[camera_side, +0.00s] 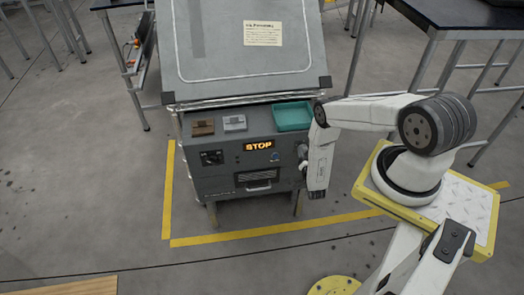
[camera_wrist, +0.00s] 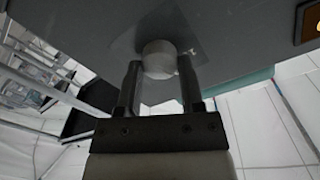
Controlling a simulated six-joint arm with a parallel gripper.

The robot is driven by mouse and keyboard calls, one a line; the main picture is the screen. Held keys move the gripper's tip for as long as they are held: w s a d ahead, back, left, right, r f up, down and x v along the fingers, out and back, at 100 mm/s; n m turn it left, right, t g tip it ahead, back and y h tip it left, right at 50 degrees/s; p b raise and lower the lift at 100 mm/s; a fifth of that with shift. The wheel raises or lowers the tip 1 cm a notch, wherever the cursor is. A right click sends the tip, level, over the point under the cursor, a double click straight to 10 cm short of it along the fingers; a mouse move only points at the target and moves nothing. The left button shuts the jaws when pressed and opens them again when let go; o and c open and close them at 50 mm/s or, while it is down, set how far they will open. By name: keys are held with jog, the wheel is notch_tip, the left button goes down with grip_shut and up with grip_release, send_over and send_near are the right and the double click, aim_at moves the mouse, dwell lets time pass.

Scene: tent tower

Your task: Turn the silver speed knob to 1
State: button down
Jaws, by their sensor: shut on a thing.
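The silver speed knob (camera_wrist: 158,58) is on the grey front panel of the machine (camera_side: 225,160). In the wrist view it sits between the two dark fingers of my gripper (camera_wrist: 158,72), one finger on each side. My gripper is shut on the knob. In the side view my gripper is at the right end of the panel, and my wrist partly covers that area. The knob's pointer and any number marks around it cannot be read. An orange display (camera_side: 259,145) on the panel reads STOP.
A teal tray (camera_side: 293,117), a brown block (camera_side: 203,128) and a light grey block (camera_side: 234,123) sit on the machine's ledge. A drawer-like handle (camera_side: 258,187) is low on the front. Yellow floor lines (camera_side: 230,234) surround the machine. Dark-topped tables stand behind.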

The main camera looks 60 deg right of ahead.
jog(key=n, duration=0.4)
jog(key=shift+n, duration=0.4)
jog(key=n, duration=0.4)
jog(key=shift+f, duration=0.1)
jog(key=shift+a, duration=0.1)
jog(key=shift+c, duration=1.1)
grip_release()
jog(key=shift+s, duration=0.1)
jog(key=v, duration=0.7)
jog(key=shift+s+a, duration=0.2)
jog(key=shift+s, duration=0.05)
